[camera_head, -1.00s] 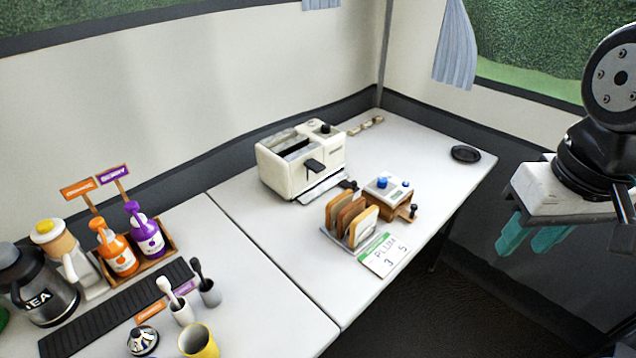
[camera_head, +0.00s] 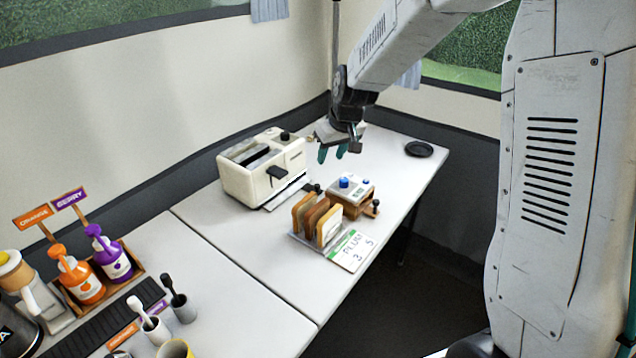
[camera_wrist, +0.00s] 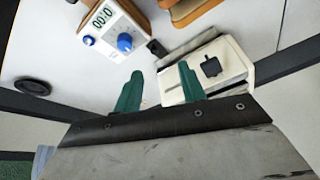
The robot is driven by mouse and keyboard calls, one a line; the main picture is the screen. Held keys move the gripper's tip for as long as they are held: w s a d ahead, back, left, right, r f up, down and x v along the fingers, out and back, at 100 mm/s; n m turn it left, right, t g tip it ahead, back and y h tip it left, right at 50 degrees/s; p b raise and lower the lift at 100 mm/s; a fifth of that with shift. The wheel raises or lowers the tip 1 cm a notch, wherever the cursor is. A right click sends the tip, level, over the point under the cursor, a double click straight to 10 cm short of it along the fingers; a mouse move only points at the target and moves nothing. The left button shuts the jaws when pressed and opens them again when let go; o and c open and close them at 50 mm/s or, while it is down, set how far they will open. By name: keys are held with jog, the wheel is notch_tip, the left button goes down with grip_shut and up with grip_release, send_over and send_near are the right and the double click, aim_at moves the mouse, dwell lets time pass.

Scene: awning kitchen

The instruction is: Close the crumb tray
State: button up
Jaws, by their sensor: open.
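A cream toaster (camera_head: 240,182) with a black lever stands near the back of the table. Its crumb tray (camera_head: 284,194) juts out as a thin pale plate at the base of the lever side. In the wrist view the toaster (camera_wrist: 232,62) is beyond the fingers, and the tray (camera_wrist: 190,47) shows as a greyish strip along its edge. My gripper (camera_head: 332,154) has teal fingers, open and empty. It hangs above the table just right of the toaster, apart from the tray. In the wrist view my gripper (camera_wrist: 159,73) points toward the toaster's tray side.
A timer box (camera_head: 350,192) with a blue knob and a rack of bread slices (camera_head: 318,218) stand in front of the toaster. A green-edged card (camera_head: 350,252) lies beside the rack. A black round dish (camera_head: 419,149) is at the right. Sauce bottles (camera_head: 82,280) stand far left.

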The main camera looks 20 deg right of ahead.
send_near(317, 184)
jog(key=x, duration=0.8)
jog(key=shift+s+f, duration=0.15)
jog(key=shift+f, duration=0.05)
grip_shut()
